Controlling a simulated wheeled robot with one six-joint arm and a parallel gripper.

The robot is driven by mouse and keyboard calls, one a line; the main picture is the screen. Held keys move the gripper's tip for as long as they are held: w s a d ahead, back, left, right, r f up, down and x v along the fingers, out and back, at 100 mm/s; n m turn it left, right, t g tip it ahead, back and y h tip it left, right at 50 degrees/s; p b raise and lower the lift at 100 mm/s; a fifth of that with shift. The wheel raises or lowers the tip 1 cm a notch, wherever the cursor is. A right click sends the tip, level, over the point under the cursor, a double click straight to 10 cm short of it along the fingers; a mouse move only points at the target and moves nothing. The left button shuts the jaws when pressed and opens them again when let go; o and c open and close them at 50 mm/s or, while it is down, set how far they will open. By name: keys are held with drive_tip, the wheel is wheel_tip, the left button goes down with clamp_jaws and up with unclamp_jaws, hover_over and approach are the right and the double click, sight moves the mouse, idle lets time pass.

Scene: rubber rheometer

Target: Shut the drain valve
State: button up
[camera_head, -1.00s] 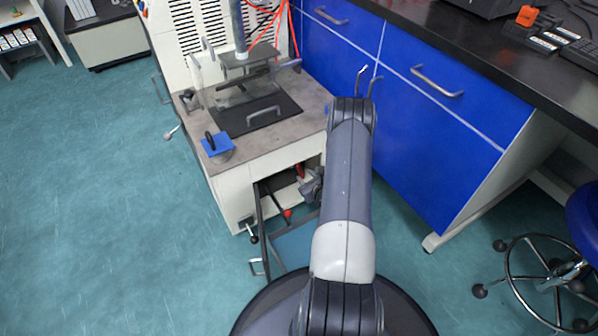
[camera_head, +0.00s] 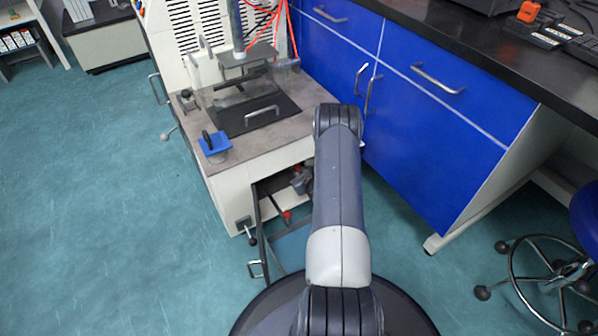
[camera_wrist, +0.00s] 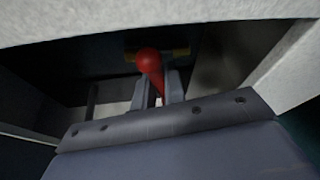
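A red lever handle with a rounded end (camera_wrist: 149,64) shows in the wrist view, inside the dark opening of the machine's cabinet. A brass-coloured fitting (camera_wrist: 180,51) is behind it; I take this to be the drain valve. My gripper (camera_wrist: 159,82) points into the opening, its two grey fingers apart, with a light gap between them. The red handle lies in front of the fingers' gap and overlaps the left finger; I cannot tell whether they touch. In the head view my gripper (camera_head: 300,181) is partly hidden by my arm, at the cabinet opening.
Another red part (camera_head: 287,215) shows lower in the opening in the head view. The cabinet's open door (camera_head: 261,236) stands at its left edge. The machine's table (camera_head: 285,134) overhangs the opening. The floor at left is clear.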

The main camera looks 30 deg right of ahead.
clamp_jaws()
drive_tip(key=shift+d+m+y+b, duration=0.1)
drive_tip(key=shift+m+y+b, duration=0.6)
drive_tip(key=shift+m, duration=0.3)
drive_tip(key=o, duration=0.5)
unclamp_jaws()
drive_tip(key=shift+s, duration=0.1)
